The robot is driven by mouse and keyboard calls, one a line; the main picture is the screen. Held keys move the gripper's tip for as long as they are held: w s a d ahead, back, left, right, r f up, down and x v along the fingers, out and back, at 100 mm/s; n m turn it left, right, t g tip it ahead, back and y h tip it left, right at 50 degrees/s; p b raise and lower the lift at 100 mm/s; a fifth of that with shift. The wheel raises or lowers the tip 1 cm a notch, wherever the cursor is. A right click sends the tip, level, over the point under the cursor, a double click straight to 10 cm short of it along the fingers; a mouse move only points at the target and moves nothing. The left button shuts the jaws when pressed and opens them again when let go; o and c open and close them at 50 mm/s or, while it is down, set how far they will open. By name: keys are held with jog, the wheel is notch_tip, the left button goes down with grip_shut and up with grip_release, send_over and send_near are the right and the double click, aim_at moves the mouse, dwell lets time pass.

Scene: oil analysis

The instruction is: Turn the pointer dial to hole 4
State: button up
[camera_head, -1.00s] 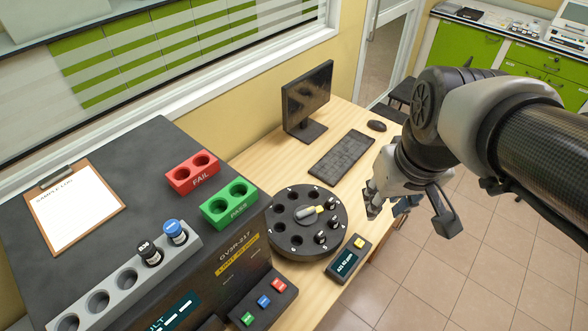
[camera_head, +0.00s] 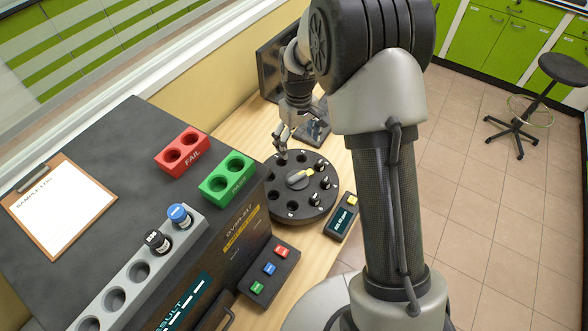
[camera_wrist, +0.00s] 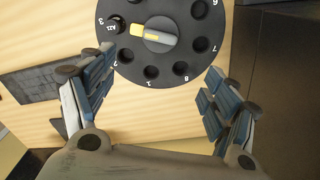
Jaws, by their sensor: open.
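The pointer dial (camera_head: 299,180) is a grey knob with a yellow tip at the centre of a round black carousel (camera_head: 285,208). In the wrist view the knob (camera_wrist: 162,36) points left, its yellow tip toward the hole marked 3, where a black-capped vial (camera_wrist: 115,25) sits. Hole 4 is out of the wrist frame. My gripper (camera_head: 282,146) is over the far-left side of the carousel in the head view. In the wrist view my gripper (camera_wrist: 160,64) has its fingers spread wide, empty, apart from the knob.
More black-capped vials (camera_head: 325,183) stand in the carousel's right side. A small display box (camera_head: 341,217) is at its right. The analyser body (camera_head: 225,245) with red (camera_head: 183,150) and green (camera_head: 227,181) racks stands left. A monitor (camera_head: 275,65) is behind.

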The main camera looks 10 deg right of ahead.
aim_at(297, 175)
notch_tip(297, 175, down, 16)
jog(key=b, duration=0.3)
jog(key=shift+r, duration=0.15)
jog(key=c, duration=1.1)
